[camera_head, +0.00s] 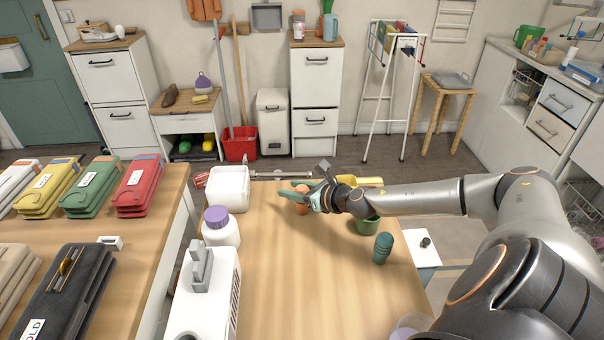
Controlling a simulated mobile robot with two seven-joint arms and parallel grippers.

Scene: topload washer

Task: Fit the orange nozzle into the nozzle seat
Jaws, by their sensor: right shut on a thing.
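My right gripper (305,195) reaches in from the right over the far part of the wooden table. It is shut on the orange nozzle (302,208), whose middle is partly hidden by the teal fingers. I cannot tell whether the nozzle touches the table. I cannot make out the nozzle seat for certain. A white device with a grey upright part (200,268) stands at the table's front left, apart from the gripper. My left gripper is not in view.
A white tub (229,187) and a purple-capped white bottle (221,229) stand on the table's left side. A green pot (368,223) and a dark green cup (382,248) stand under and in front of my right arm. The table's middle (310,275) is clear.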

